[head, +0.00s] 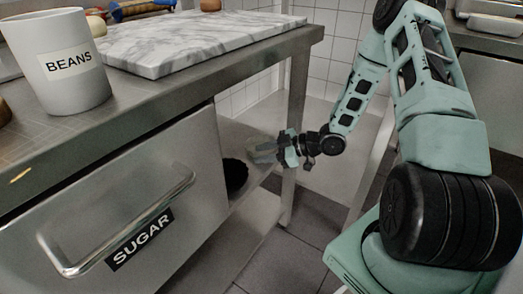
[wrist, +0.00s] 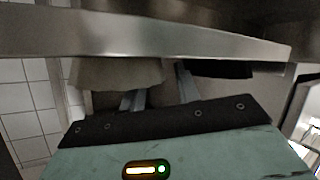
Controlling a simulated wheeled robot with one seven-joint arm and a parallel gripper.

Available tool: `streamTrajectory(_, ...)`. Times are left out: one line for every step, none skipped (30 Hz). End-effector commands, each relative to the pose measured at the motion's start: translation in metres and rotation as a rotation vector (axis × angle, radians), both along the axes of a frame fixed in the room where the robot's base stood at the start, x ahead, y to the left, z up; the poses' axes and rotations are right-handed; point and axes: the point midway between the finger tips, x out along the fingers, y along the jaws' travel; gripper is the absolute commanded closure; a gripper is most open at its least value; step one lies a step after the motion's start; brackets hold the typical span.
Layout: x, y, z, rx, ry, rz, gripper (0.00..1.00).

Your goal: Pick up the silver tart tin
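My gripper (head: 268,150) reaches in under the steel counter, above the lower shelf. In the wrist view its two fingers (wrist: 160,94) stand apart, with no clear grip on anything; their tips are hidden behind a steel edge. A pale grey-beige thing (wrist: 98,75) is beside and behind the left finger. A black thing (wrist: 232,69) is beyond the right finger. In the head view a dark round thing with a ridged edge (head: 235,175) sits on the shelf, left of my gripper. I cannot tell for certain which of these, if any, is the silver tart tin.
The counter's steel edge (wrist: 150,38) passes close above my fingers. A drawer marked SUGAR (head: 120,215) is left of the shelf opening, and a counter leg (head: 293,120) stands close by. A BEANS canister (head: 62,62) and a marble board (head: 190,40) are on top.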

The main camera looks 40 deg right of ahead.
Motion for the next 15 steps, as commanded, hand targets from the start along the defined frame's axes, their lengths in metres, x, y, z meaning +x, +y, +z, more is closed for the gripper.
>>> streamTrajectory(0.0,-0.0001,0.0003,0.0,0.0,0.0,0.68)
streamTrajectory(-0.0001,-0.0002,0.0003,0.0,0.0,0.0,0.68)
streamTrajectory(-0.0002,-0.0002,0.0004,0.0,0.0,0.0,0.68)
streamTrajectory(-0.0002,-0.0002,0.0004,0.0,0.0,0.0,0.74)
streamTrajectory(-0.0002,-0.0003,0.0004,0.0,0.0,0.0,0.82)
streamTrajectory(-0.0002,-0.0004,0.0004,0.0,0.0,0.0,0.93)
streamTrajectory(-0.0002,-0.0004,0.0005,0.0,0.0,0.0,1.0)
streamTrajectory(-0.0003,-0.0004,0.0004,0.0,0.0,0.0,1.0)
streamTrajectory(-0.0003,-0.0004,0.0003,0.0,0.0,0.0,1.0)
streamTrajectory(-0.0003,-0.0004,0.0003,0.0,0.0,0.0,1.0)
streamTrajectory(-0.0004,-0.0005,0.0003,0.0,0.0,0.0,1.0)
streamTrajectory(-0.0004,-0.0005,0.0004,0.0,0.0,0.0,1.0)
streamTrajectory(-0.0004,-0.0005,0.0004,0.0,0.0,0.0,1.0)
streamTrajectory(-0.0004,-0.0005,0.0003,0.0,0.0,0.0,1.0)
streamTrajectory(-0.0004,-0.0005,0.0003,0.0,0.0,0.0,1.0)
